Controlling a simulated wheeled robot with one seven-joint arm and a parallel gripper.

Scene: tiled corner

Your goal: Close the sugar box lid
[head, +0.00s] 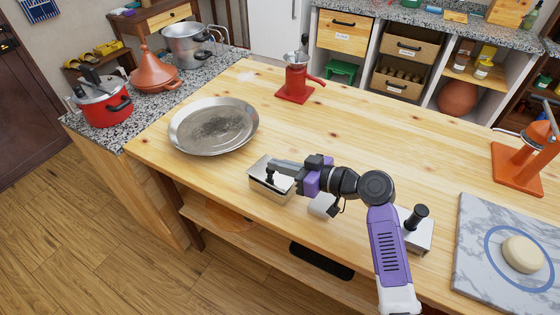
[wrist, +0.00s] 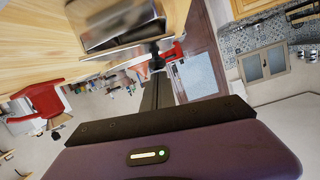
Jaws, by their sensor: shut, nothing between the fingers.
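In the wrist view the shut fingers (wrist: 157,88) point up toward the box. My fingers cover part of the box top, so I cannot tell the lid's exact angle.
A large metal pan (head: 213,127) lies behind and left of the box. A pale block (head: 323,206) sits just right of it, below my arm. A black-handled metal item (head: 416,222) stands further right. A red grinder (head: 295,82) is at the back; the table's middle is clear.

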